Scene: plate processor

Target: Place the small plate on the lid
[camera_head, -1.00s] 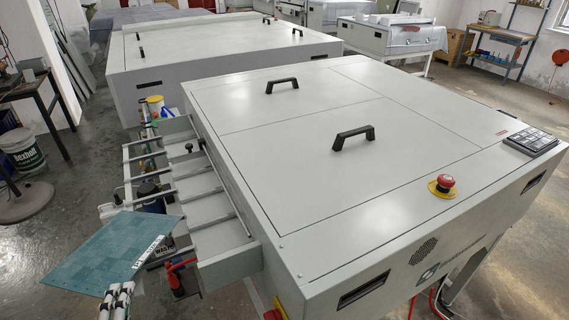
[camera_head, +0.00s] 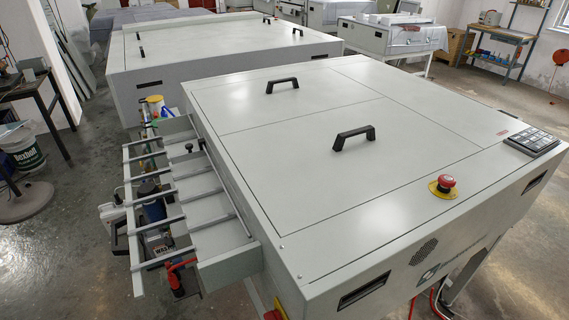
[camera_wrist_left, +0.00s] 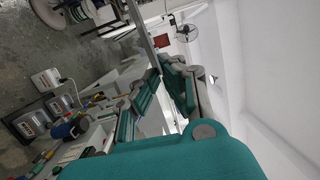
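The lid (camera_head: 310,185) is the flat grey panel with a black handle (camera_head: 352,138) on top of the large grey machine; it is closed and its top is bare. No small plate and no gripper shows in the head view now. In the left wrist view my left gripper (camera_wrist_left: 159,75) has its teal-and-grey fingers drawn together at a thin grey strip, which looks like the small plate (camera_wrist_left: 143,35) seen edge-on. The plate's face is hidden. My right gripper is in neither current view.
An open drawer rack (camera_head: 165,205) with metal bars juts from the machine's left side. A red emergency button (camera_head: 445,184) and a dark keypad (camera_head: 531,142) sit on the machine's right edge. A second lid handle (camera_head: 282,86) stands further back.

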